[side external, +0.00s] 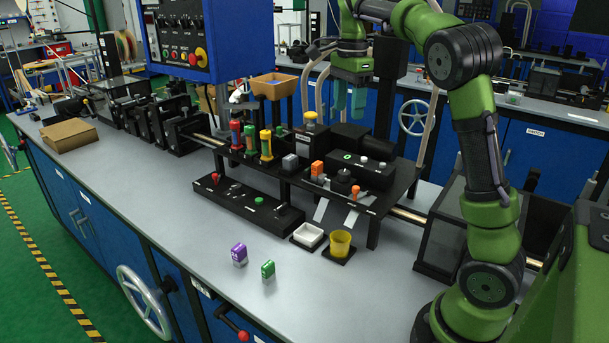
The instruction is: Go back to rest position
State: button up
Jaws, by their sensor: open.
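My gripper (349,98) hangs at the upper middle of the side external view, at the end of my green arm. Its two teal fingers are apart and point downward, with nothing seen between them. It is above and behind the black raised fixture (385,198) on the grey bench (180,220). It appears clear of the things on the fixture.
The fixture carries red (236,135), green and yellow upright parts and several knobs. A blue control box (235,40) hangs left. The front-left bench is clear.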

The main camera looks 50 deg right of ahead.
jog(key=s+a+f+n+t, duration=0.2)
jog(key=s+a+n, duration=0.2)
jog(key=a+n, duration=0.2)
jog(key=s+a+f+n+t+y, duration=0.1)
jog(key=s+a+f+n+t, duration=0.1)
jog(key=s+a+n, duration=0.3)
jog(key=s+a+f+n+t+y, duration=0.1)
jog(key=s+a+f+n+t, duration=0.2)
jog(key=a+n, duration=0.5)
jog(key=s+a, duration=0.1)
jog(key=a, duration=0.2)
jog(key=shift+s+a, duration=0.35)
jog(key=shift+a, duration=0.05)
